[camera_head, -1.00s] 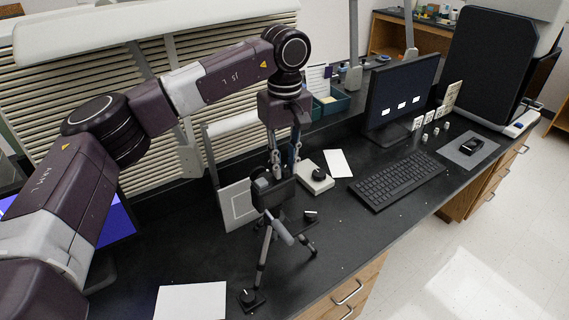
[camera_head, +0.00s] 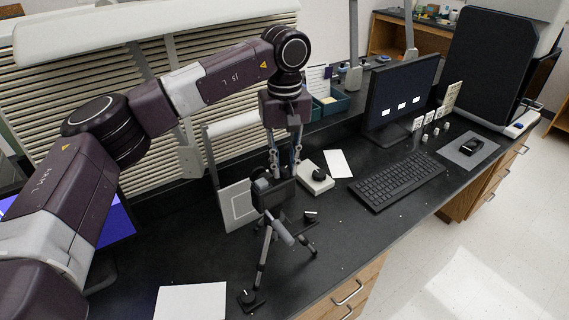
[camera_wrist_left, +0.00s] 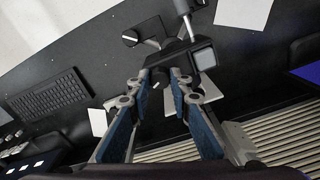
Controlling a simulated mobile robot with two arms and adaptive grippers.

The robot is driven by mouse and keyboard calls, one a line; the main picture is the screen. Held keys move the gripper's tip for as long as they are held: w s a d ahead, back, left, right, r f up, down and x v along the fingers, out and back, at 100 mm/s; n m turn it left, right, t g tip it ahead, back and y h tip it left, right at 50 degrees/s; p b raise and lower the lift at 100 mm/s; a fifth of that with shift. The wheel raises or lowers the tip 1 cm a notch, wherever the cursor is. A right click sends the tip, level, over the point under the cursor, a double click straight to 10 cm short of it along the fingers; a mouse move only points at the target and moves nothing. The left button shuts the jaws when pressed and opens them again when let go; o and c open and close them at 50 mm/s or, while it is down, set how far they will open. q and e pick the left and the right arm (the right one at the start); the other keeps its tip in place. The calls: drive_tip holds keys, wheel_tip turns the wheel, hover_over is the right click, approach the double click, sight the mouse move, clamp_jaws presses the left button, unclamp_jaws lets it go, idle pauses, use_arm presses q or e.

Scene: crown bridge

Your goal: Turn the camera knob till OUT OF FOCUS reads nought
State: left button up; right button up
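A dark camera (camera_head: 272,190) stands on a small tripod (camera_head: 265,250) on the black bench. It also shows in the left wrist view (camera_wrist_left: 203,55). My left gripper (camera_head: 285,170) points down over the camera's top. In the left wrist view its two fingers (camera_wrist_left: 161,76) are apart, one on each side of a small dark knob (camera_wrist_left: 160,74). I cannot tell whether they touch it. A blue screen (camera_head: 118,222) at the left is largely hidden by my left arm. No OUT OF FOCUS reading is legible. My right gripper is not in view.
A pale panel (camera_head: 238,205) stands close behind the camera. A white box with a dark knob (camera_head: 316,180), a keyboard (camera_head: 398,180) and a monitor (camera_head: 400,95) are to the right. A white sheet (camera_head: 190,301) lies at the front left. The bench between is mostly clear.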

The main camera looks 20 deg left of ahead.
sight(285, 169)
use_arm(q)
drive_tip(key=o, duration=0.5)
drive_tip(key=shift+c, duration=0.2)
wheel_tip(285, 169, up, 12)
idle(0.4)
